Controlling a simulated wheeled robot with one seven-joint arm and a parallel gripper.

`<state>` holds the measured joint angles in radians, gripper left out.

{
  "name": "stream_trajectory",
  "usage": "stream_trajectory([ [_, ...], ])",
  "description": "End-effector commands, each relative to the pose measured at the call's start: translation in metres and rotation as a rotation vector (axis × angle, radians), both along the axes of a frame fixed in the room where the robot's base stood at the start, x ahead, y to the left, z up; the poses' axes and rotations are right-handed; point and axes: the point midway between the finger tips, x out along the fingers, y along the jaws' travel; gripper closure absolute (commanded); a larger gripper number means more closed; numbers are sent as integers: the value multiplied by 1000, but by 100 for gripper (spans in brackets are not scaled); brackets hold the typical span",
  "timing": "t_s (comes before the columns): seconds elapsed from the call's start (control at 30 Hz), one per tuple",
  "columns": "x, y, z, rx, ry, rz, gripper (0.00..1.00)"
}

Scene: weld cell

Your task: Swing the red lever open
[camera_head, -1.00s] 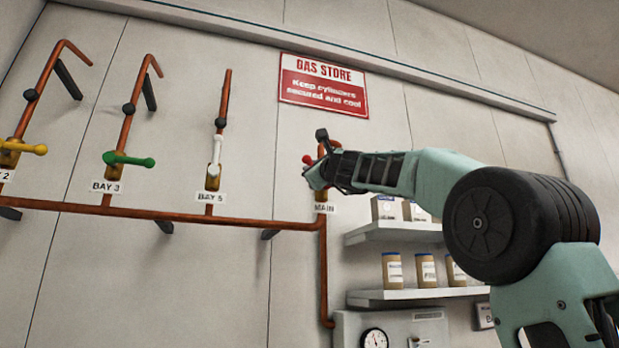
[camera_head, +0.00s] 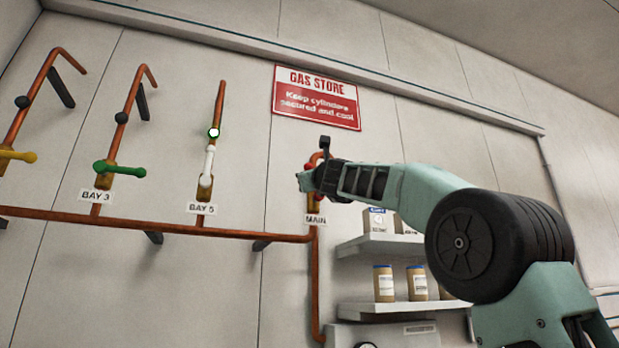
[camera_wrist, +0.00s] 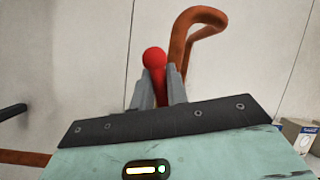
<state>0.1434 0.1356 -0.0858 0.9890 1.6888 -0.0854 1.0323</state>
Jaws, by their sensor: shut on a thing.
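The red lever (camera_wrist: 153,60) has a round red knob. In the wrist view its shaft runs down between my two fingers. In the head view a little of its red (camera_head: 309,166) shows beside the copper pipe above the MAIN label (camera_head: 315,219). My gripper (camera_wrist: 158,88) is shut on the lever below the knob; it also shows in the head view (camera_head: 305,182), in front of the MAIN valve. The valve body and most of the lever are hidden behind my gripper in the head view.
To the left are a white lever at BAY 5 (camera_head: 207,165), a green lever at BAY 3 (camera_head: 120,168) and a yellow lever (camera_head: 18,155). A copper pipe (camera_head: 150,225) runs below them. Shelves with containers (camera_head: 385,283) stand below right of my gripper.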

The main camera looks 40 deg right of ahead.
Motion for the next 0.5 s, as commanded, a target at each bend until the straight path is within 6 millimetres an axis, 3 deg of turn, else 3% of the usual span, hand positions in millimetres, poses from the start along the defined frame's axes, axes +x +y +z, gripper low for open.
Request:
stream_trajectory([
  [0.5,-3,-13,2,220,-61,0,100],
])
